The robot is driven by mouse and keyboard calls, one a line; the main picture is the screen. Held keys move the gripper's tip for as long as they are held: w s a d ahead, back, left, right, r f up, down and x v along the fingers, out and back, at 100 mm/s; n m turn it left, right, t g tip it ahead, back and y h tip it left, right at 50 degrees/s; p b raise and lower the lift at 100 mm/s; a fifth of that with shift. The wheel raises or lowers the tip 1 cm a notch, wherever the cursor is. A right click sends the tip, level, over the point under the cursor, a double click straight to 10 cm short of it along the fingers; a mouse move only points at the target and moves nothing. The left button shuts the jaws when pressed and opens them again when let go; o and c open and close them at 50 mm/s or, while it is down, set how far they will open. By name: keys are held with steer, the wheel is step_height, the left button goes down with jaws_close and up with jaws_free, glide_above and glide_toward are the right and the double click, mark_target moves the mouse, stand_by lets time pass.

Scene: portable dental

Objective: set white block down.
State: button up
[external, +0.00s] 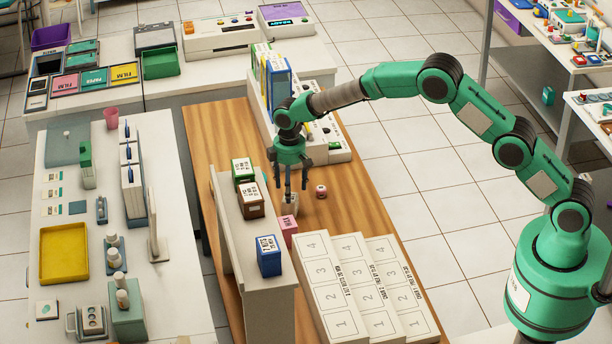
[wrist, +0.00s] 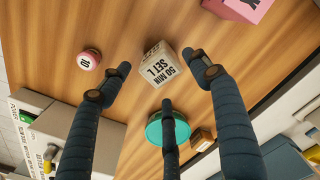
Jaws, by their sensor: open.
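The white block (wrist: 160,63), a pale block with black lettering, rests on the wooden table just beyond my fingertips in the wrist view. In the external view the block (external: 289,208) shows partly below the fingers. My gripper (external: 289,186) points down over it. In the wrist view the gripper (wrist: 160,80) has its fingers spread around the near side of the block, with gaps between. Exact contact with the fingers cannot be told.
A pink block (external: 288,229) stands close in front. A small pink-and-white round piece (external: 321,190) lies to the right. A raised shelf (external: 240,235) at left bears green, brown and blue boxes. Numbered white strips (external: 335,285) lie at the front. Bare wood (external: 350,205) is free at right.

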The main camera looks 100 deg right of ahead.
step_height(320, 180, up, 8)
steer(key=p, duration=0.1)
steer(key=shift+f, duration=0.15)
stand_by(0.5)
